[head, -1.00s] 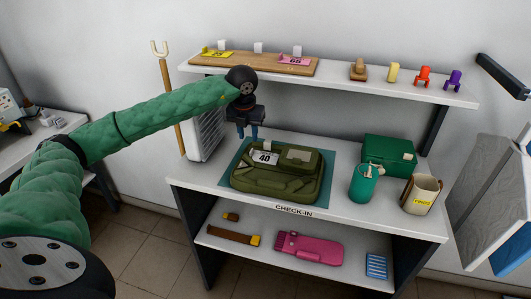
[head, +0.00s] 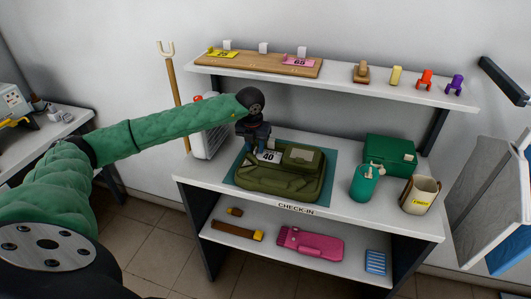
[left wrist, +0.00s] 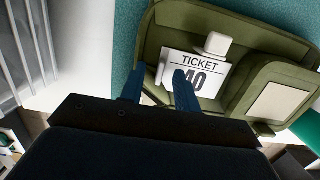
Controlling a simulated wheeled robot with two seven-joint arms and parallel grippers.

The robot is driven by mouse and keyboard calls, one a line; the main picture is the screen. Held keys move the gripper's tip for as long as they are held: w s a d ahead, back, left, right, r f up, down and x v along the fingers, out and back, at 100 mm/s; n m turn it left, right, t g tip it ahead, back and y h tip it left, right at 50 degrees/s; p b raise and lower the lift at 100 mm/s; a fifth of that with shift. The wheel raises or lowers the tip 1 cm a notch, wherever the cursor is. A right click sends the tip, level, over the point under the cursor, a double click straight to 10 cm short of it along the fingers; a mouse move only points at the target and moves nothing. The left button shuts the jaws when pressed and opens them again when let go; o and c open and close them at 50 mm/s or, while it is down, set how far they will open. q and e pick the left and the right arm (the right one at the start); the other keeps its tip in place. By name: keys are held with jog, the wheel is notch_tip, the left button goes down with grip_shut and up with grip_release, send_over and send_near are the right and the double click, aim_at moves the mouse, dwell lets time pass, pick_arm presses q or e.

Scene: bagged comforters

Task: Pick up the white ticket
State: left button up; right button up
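The white ticket (head: 268,157), printed "TICKET 40", lies on the olive-green bag (head: 285,183) on the check-in counter. It also shows in the left wrist view (left wrist: 206,70), with a small white block (left wrist: 217,43) at its upper edge. My left gripper (head: 256,148) is just above the ticket's left part. In the left wrist view its blue fingers (left wrist: 157,86) are apart, and the right finger overlaps the ticket's lower left. Whether the fingers touch the ticket cannot be told. My right gripper is not in view.
The bag rests on a teal mat (head: 325,192). A green box (head: 391,154), a teal canister (head: 364,184) and a cream mug (head: 421,195) stand to its right. The upper shelf (head: 335,82) overhangs the back. A white slatted case (head: 212,138) stands at left.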

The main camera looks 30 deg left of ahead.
pick_arm(q)
jog(key=shift+f, duration=0.3)
grip_shut()
dwell(0.4)
